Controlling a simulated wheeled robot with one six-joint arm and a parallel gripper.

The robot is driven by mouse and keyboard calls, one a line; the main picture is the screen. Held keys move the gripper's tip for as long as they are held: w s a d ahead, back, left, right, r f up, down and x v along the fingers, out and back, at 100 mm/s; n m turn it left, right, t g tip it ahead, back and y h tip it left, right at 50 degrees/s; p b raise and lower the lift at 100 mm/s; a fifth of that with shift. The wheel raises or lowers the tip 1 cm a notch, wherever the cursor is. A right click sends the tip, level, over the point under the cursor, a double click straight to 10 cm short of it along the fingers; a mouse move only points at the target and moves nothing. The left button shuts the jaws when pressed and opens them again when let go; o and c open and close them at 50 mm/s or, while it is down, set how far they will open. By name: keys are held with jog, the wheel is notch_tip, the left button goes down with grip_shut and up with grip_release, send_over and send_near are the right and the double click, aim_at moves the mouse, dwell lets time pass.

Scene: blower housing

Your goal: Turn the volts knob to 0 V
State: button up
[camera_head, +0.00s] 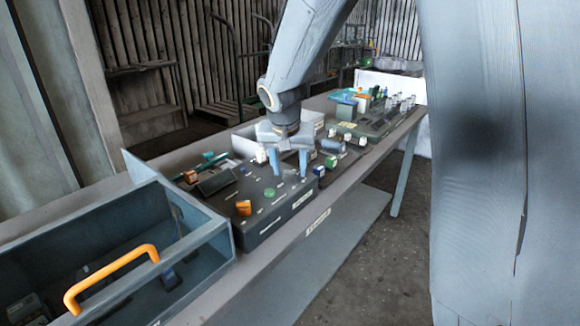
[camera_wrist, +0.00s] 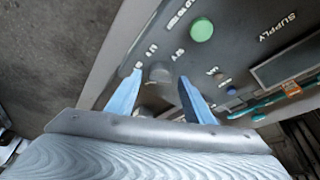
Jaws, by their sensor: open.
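The supply box (camera_head: 290,208) is a dark panel on the bench with a green button (camera_head: 269,192) and an orange knob (camera_head: 243,208) on its top. My gripper (camera_head: 289,173) points down over the right part of this panel, jaws open. In the wrist view, a grey round knob (camera_wrist: 159,72) lies between and just beyond the two blue fingertips (camera_wrist: 160,76). I cannot tell whether the fingers touch it. Small white labels surround it, too blurred to read, so its setting is unclear. The green button (camera_wrist: 202,29) also shows there.
A clear-sided bin (camera_head: 195,232) with an orange handle (camera_head: 110,278) stands at the near left. Several small blocks and parts stand right of and behind the gripper. A second dark panel (camera_head: 372,128) lies farther along the bench. The floor in front is free.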

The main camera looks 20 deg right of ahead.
jog(key=c, duration=1)
jog(key=shift+c, duration=0.2)
